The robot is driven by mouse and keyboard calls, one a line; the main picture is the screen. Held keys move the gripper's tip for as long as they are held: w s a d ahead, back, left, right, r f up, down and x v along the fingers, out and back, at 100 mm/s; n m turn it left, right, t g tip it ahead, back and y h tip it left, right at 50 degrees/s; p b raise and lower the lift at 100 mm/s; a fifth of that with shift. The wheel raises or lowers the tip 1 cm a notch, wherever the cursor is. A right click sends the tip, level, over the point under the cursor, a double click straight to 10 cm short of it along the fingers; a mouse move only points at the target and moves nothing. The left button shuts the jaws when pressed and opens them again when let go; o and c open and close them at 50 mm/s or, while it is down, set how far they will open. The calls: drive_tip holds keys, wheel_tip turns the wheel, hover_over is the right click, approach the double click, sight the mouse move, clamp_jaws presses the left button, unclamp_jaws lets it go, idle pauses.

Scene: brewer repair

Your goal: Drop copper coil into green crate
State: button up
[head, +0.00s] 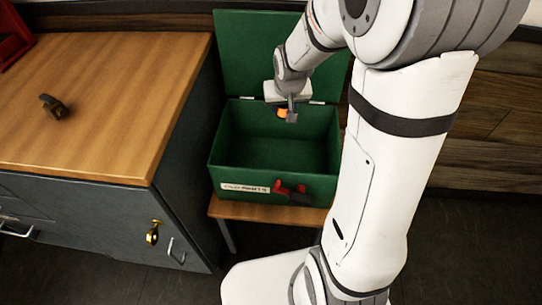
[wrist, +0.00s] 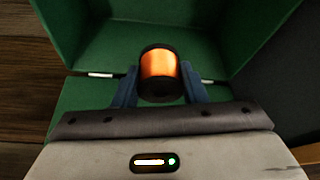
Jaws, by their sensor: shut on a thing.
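The copper coil (wrist: 159,68) is an orange-copper winding with black ends. My gripper (wrist: 159,92) is shut on it, with a finger on each side, in the wrist view. In the head view my gripper (head: 285,114) is over the green crate (head: 226,150), near its back edge, and a bit of the orange coil (head: 283,112) shows beside the fingers. The crate's lid stands open at the back. The part of the crate floor that shows looks empty. The crate also shows behind the coil in the wrist view (wrist: 75,30).
The crate stands on a small wooden stand (head: 245,209). A red and black latch (head: 290,190) is on its front. To the left is a wood-topped cabinet (head: 120,90) with a small dark part (head: 54,106) on top and a brass padlock (head: 153,232) on its front.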

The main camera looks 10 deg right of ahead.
sight(283, 117)
wheel_tip(283, 117, down, 4)
drive_tip(key=b, duration=0.2)
drive_tip(key=shift+f+b, duration=0.25)
drive_tip(key=shift+b, duration=0.1)
drive_tip(key=o, duration=1.1)
drive_tip(key=p+v, duration=0.1)
drive_tip(key=v, duration=0.7)
drive_tip(key=shift+w+p, duration=0.1)
drive_tip(key=shift+p, duration=0.25)
